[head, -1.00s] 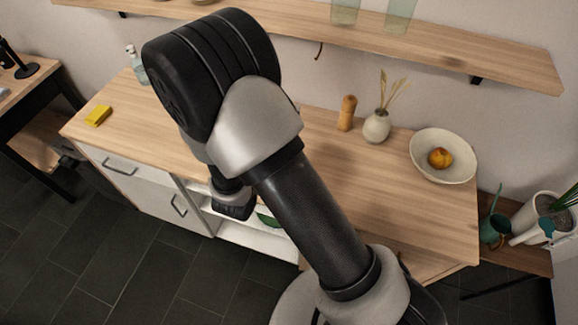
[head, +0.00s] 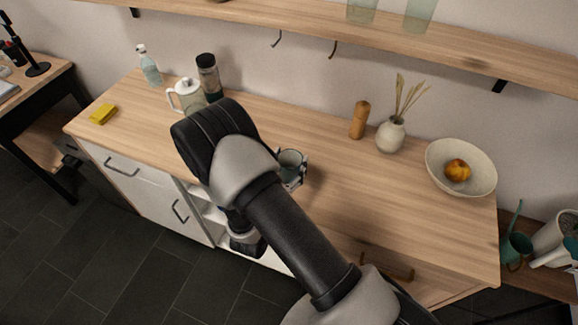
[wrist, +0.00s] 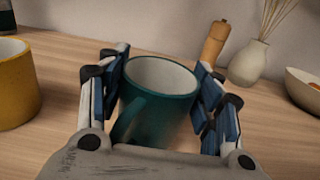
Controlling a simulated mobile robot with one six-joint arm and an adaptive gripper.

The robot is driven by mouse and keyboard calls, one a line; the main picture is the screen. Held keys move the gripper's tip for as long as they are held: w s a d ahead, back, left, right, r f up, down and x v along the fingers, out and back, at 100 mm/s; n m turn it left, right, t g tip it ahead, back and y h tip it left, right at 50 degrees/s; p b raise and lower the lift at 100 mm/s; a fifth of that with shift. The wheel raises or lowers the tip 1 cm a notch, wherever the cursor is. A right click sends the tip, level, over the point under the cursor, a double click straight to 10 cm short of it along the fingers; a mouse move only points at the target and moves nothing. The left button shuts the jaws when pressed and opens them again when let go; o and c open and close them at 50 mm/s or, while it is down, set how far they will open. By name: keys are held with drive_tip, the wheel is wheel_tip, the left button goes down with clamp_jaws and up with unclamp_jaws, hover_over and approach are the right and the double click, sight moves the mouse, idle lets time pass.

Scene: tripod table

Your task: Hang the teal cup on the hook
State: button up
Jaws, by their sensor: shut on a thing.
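The teal cup (wrist: 158,105) is upright between the two fingers of my gripper (wrist: 160,100) in the wrist view. My gripper is shut on it, and its handle points back toward the wrist. In the head view the teal cup (head: 291,165) shows partly past my arm, over the counter, with my gripper (head: 298,178) around it. Whether the cup touches the counter is unclear. Two dark hooks hang under the shelf in the head view: a left hook (head: 278,38) and a right hook (head: 333,48). Both are empty.
A yellow mug (wrist: 15,85) stands left of my gripper. A pepper mill (head: 359,120), a vase with dried stems (head: 391,135) and a bowl with fruit (head: 470,180) stand to the right. A white pitcher (head: 188,95) and a dark jar (head: 208,77) stand behind my arm. The shelf (head: 300,22) overhangs the counter.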

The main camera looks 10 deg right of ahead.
drive_tip(key=shift+f, duration=0.35)
drive_tip(key=shift+f, duration=0.2)
drive_tip(key=o, duration=1.2)
